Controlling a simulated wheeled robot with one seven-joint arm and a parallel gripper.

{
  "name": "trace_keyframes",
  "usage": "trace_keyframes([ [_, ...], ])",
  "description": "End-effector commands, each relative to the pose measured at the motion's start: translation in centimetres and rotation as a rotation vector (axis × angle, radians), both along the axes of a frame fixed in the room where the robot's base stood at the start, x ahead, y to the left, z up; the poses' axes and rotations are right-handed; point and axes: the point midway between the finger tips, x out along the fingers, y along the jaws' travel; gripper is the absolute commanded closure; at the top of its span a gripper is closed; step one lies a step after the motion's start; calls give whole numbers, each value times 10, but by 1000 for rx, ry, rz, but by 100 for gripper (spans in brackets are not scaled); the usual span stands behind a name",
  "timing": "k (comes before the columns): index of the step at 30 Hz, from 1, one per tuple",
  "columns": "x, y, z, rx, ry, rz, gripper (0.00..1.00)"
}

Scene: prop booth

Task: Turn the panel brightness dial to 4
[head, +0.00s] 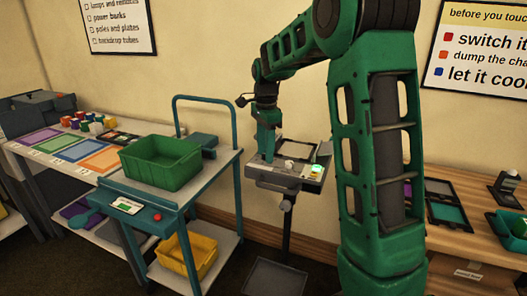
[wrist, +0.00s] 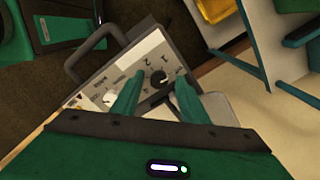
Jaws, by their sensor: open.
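The panel (head: 287,181) stands on a dark post in the middle of the head view. In the wrist view the panel face (wrist: 125,68) is pale and tilted. A black round dial (wrist: 159,77) shows there with the numerals 1 and 2 beside it; other numerals are hidden or too small to read, and I cannot tell where it points. My gripper (wrist: 158,82) is open, with its green fingers on either side of the dial in the picture. I cannot tell whether they touch it. In the head view my gripper (head: 267,157) hangs over the panel's left part.
A white knob (wrist: 110,97) sits left of the dial. A lit green display (head: 316,169) is at the panel's right. A teal cart with a green bin (head: 160,163) stands left of the panel. A wooden table (head: 462,245) stands at the right.

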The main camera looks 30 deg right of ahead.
Motion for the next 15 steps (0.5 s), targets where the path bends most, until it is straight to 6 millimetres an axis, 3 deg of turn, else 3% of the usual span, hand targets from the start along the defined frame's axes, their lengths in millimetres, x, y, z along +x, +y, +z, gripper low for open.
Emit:
trace_keyframes([
  [2,0,0,0,0,0,0,65],
  [6,0,0,0,0,-1,0,98],
  [15,1,0,1,0,-3,18,100],
])
